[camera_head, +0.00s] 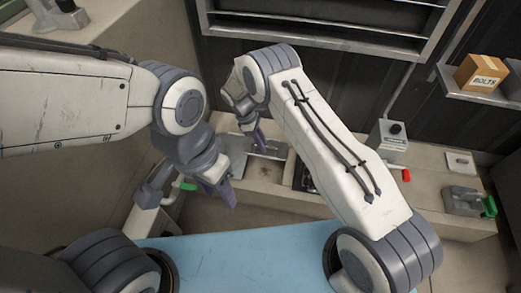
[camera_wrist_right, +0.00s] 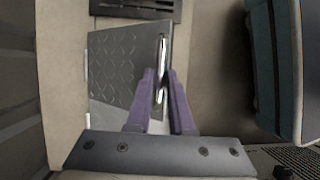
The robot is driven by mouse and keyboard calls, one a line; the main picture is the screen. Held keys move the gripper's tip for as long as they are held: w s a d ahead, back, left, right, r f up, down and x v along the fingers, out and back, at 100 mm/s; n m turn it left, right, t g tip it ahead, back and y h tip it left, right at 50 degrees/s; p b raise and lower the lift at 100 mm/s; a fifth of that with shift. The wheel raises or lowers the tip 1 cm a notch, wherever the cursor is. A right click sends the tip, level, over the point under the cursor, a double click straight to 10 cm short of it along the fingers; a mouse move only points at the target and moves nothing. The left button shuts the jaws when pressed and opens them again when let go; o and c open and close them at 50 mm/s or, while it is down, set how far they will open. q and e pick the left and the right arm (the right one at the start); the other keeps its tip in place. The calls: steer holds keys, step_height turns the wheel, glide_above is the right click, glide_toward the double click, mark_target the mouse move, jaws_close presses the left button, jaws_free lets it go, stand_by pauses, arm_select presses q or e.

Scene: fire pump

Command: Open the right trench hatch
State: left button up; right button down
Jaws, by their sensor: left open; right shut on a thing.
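The trench hatch is a grey tread-patterned metal plate (camera_wrist_right: 120,65) in the right wrist view, with a bright bar handle (camera_wrist_right: 162,65) near its right edge. My right gripper (camera_wrist_right: 164,80) has its two purple fingers closed around this handle. The plate looks slanted against the opening's edges, but I cannot tell how far it is raised. In the head view my right gripper (camera_head: 259,139) points down at the bench trench, and my arm hides part of the plate. My left gripper (camera_head: 222,190) hangs open and empty to the left of the trench, above the bench front.
A grey device with a green handle (camera_head: 187,185) stands beside my left gripper. A blue surface (camera_head: 235,260) lies in front.

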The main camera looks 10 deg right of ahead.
steer(key=shift+w+d, duration=0.2)
steer(key=shift+w, duration=0.3)
steer(key=c, duration=0.8)
jaws_free()
steer(key=shift+f, duration=0.1)
steer(key=shift+a, duration=0.1)
steer(key=shift+a+r, duration=0.1)
steer(key=shift+r, duration=0.25)
steer(key=p+v, duration=0.3)
steer(key=v, duration=0.6)
steer(key=shift+r, duration=0.4)
